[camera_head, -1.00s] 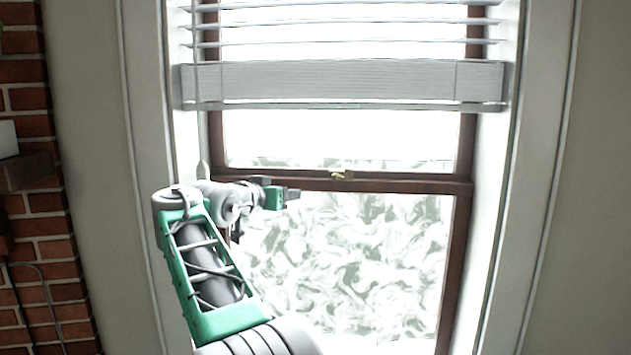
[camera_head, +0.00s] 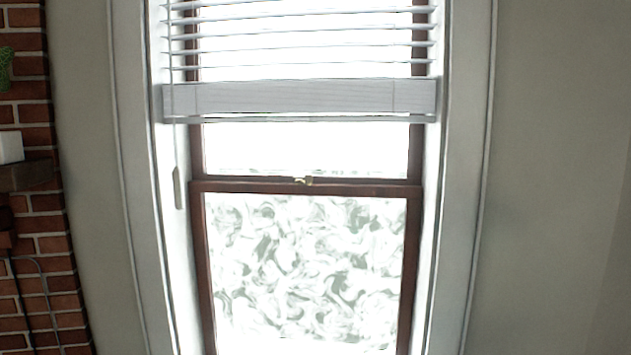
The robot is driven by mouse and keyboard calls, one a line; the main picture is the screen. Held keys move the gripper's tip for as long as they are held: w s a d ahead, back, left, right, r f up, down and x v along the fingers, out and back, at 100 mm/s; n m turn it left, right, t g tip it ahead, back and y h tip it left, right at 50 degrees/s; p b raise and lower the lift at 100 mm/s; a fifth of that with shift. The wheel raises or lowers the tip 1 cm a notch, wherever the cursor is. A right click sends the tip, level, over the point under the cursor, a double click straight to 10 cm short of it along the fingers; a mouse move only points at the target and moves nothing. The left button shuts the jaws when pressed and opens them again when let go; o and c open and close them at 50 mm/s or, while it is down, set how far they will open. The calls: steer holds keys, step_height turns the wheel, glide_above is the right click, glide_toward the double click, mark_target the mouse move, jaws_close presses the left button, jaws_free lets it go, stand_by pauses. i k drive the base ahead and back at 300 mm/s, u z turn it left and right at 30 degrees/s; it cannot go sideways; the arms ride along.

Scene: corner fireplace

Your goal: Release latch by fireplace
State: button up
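A small brass-coloured latch (camera_head: 303,181) sits on top of the brown meeting rail (camera_head: 350,189) in the middle of the sash window. It is too small to tell which way its lever is turned. The lower window pane (camera_head: 300,270) has a swirled frosted pattern, and the pane above the rail is clear and bright. My gripper and arm are out of view, and nothing covers the latch.
A white blind (camera_head: 300,97) is partly lowered over the upper window. Its wand (camera_head: 177,188) hangs at the left side. The red brick fireplace (camera_head: 32,240) with a ledge (camera_head: 28,174) stands at far left. Bare wall (camera_head: 560,180) lies to the right.

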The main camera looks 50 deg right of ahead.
mark_target(309, 177)
steer(key=u, duration=1.6)
steer(key=k, duration=1.1)
steer(key=z, duration=1.45)
